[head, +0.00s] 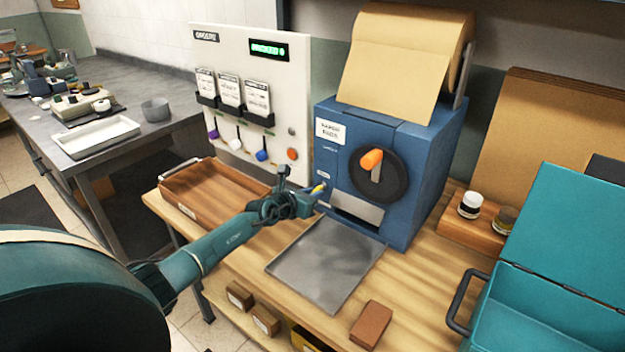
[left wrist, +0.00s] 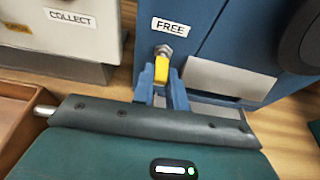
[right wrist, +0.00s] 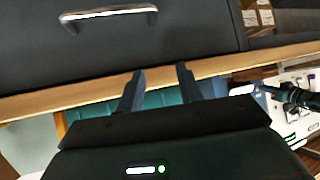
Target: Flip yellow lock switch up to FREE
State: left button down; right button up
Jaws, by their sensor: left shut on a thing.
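The yellow lock switch (head: 318,188) is on the front of the blue machine (head: 420,200), at its lower left. In the left wrist view the yellow lever (left wrist: 161,70) comes out of a metal collar below a FREE label (left wrist: 169,27), its yellow tip toward the picture's bottom. My left gripper (head: 314,192) is at the switch; its two blue fingers (left wrist: 162,92) are closed around the lever's tip. My right gripper (right wrist: 162,85) shows only in its wrist view, with its fingers apart and nothing between them.
An orange-handled dial (head: 373,160) is right of the switch. A grey mat (head: 325,265) lies in front of the machine. A brown tray (head: 210,190) and white dispenser panel (head: 240,130) stand to the left. A teal box (head: 555,280) and brown block (head: 371,325) are at the right.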

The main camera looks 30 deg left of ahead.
pick_arm(q)
jog(key=shift+r+g+p, duration=0.4)
jog(key=shift+r+g, duration=0.1)
jog(key=shift+g, duration=0.2)
jog(key=shift+w+r+g, duration=0.15)
jog(key=shift+r+g, duration=0.25)
jog(key=shift+g, duration=0.75)
jog(key=shift+w+r+g, duration=0.1)
jog(key=shift+r+g, duration=0.25)
jog(key=shift+g, duration=0.8)
jog(key=c, duration=1.4)
grip_release()
jog(key=d+v, duration=0.1)
jog(key=v, duration=1.2)
jog(key=shift+a+r+b, duration=0.2)
jog(key=shift+a+b, duration=0.1)
jog(key=shift+b, duration=0.1)
